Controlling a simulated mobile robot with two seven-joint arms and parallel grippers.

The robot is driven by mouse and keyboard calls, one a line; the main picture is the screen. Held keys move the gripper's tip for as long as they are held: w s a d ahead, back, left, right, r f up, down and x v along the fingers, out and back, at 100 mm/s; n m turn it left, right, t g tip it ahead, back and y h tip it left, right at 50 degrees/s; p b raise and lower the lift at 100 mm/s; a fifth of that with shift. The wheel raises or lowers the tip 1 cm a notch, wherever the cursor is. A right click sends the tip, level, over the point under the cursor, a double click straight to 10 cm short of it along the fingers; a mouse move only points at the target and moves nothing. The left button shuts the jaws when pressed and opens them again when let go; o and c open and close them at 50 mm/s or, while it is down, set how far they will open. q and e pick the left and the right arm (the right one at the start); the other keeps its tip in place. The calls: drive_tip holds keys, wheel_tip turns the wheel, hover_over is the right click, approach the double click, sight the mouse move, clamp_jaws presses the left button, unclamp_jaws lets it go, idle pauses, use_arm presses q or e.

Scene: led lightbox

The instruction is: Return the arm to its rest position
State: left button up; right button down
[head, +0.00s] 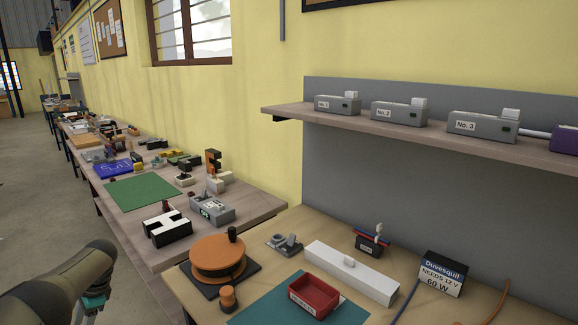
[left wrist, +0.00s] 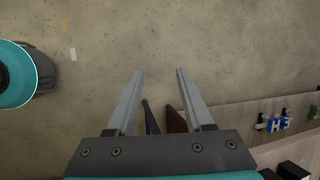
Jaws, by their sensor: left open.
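My left gripper (left wrist: 160,75) shows in the left wrist view. Its two grey fingers are apart with nothing between them, over the bare concrete floor (left wrist: 210,35). In the head view my left arm (head: 62,287) is at the lower left corner, to the left of the workbench; the fingers cannot be seen there. My right arm and gripper are in neither view.
A wooden bench edge (left wrist: 285,105) lies close on the right in the left wrist view. The near workbench (head: 195,306) carries an orange turntable (head: 217,262), red tray (head: 307,295) and white box (head: 350,273). Floor to the left (head: 25,190) is clear.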

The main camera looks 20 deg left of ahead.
use_arm(q)
drive_tip(key=s+a+f+m+t+y, duration=0.25)
drive_tip(key=s+a+f, duration=0.2)
drive_tip(key=s, duration=0.35)
drive_tip(key=s+a+f+m+t+y, duration=0.1)
drive_tip(key=s+a+f+t+y, duration=0.3)
drive_tip(key=s, duration=0.4)
drive_tip(key=s+d+f+n+g+h, duration=0.1)
drive_tip(key=s+d+f+h, duration=0.2)
drive_tip(key=d+f, duration=0.85)
drive_tip(key=s+d+f+n+g+h, duration=0.1)
drive_tip(key=s+d+f+h, duration=0.2)
drive_tip(key=d+f, duration=0.8)
drive_tip(key=s+d+f+n+h, duration=0.1)
drive_tip(key=d+f+h, duration=0.1)
drive_tip(key=d, duration=1.5)
drive_tip(key=s+d+f+n+h, duration=0.1)
drive_tip(key=d+f+h, duration=0.2)
drive_tip(key=d, duration=1.4)
wheel_tip(320, 180, down, 7)
drive_tip(key=a+b, duration=0.1)
drive_tip(key=b, duration=0.7)
drive_tip(key=shift+w+r, duration=0.15)
drive_tip(key=shift+w, duration=0.05)
